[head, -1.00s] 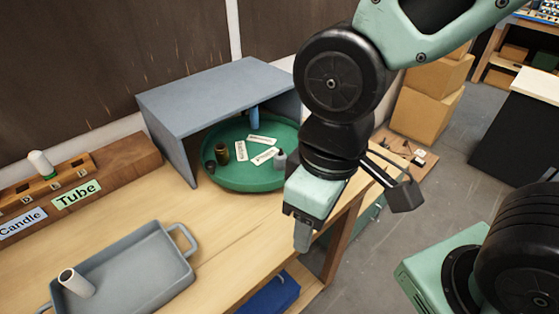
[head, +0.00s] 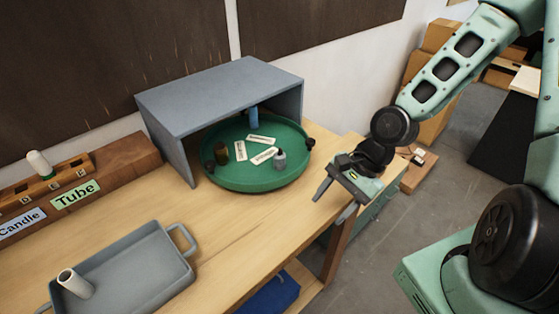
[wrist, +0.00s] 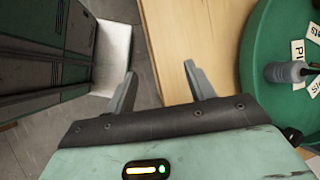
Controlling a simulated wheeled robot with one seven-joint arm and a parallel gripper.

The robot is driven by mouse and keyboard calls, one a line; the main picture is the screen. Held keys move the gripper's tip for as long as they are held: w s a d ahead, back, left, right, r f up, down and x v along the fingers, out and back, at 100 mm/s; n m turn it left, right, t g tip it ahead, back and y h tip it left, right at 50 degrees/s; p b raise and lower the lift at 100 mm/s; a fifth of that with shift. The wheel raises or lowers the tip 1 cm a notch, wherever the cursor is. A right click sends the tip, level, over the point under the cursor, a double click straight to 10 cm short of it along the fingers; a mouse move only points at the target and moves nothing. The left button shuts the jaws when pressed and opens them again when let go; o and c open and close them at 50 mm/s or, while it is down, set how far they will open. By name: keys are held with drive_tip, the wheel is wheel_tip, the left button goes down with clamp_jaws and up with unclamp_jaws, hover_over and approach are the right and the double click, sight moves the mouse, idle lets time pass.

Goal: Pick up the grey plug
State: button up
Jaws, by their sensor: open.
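A small grey piece with a narrower neck (head: 280,160), perhaps the grey plug, stands on the right part of the round green tray (head: 262,187). It also shows at the right of the wrist view (wrist: 284,72). I cannot tell for sure that it is a plug. My gripper (head: 333,205) is open and empty, by the table's right edge, to the right of the tray and apart from it. In the wrist view its two fingers (wrist: 159,72) stand apart with the table edge and floor beyond them.
A grey open-fronted shelter (head: 220,90) covers the tray's back. White labels (head: 262,156), a brown piece (head: 221,153), a blue piece (head: 253,118) and dark knobs are on the tray. A grey handled tray (head: 130,275) lies front left. The table between is clear.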

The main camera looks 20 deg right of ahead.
drive_tip(key=w+d+m+t+y, duration=0.1)
drive_tip(key=m, duration=0.1)
drive_tip(key=w+d+r+m+t+y, duration=0.1)
drive_tip(key=w+m+t, duration=0.1)
drive_tip(key=m, duration=0.1)
drive_tip(key=w+d+m+t+y, duration=0.1)
drive_tip(key=m, duration=0.1)
drive_tip(key=shift+w+r+m, duration=0.25)
drive_tip(key=shift+r+m, duration=0.05)
drive_tip(key=w+d+r+m+t, duration=0.4)
drive_tip(key=d+m+t, duration=0.1)
drive_tip(key=m, duration=0.1)
drive_tip(key=p, duration=0.2)
approach(284, 156)
drive_tip(key=w+a+f, duration=0.1)
drive_tip(key=w+f, duration=0.1)
drive_tip(key=shift+w+a+f+y, duration=0.1)
drive_tip(key=shift+w+a+y, duration=0.2)
drive_tip(key=shift+w+a, duration=0.05)
drive_tip(key=shift+f+p+x, duration=0.1)
drive_tip(key=shift+p+x, duration=0.55)
drive_tip(key=shift+x, duration=1)
drive_tip(key=shift+f+p+x, duration=0.15)
drive_tip(key=shift+p+x, duration=0.45)
drive_tip(key=shift+x, duration=1.05)
drive_tip(key=shift+s, duration=0.2)
drive_tip(key=shift+a, duration=0.1)
drive_tip(key=c, duration=1)
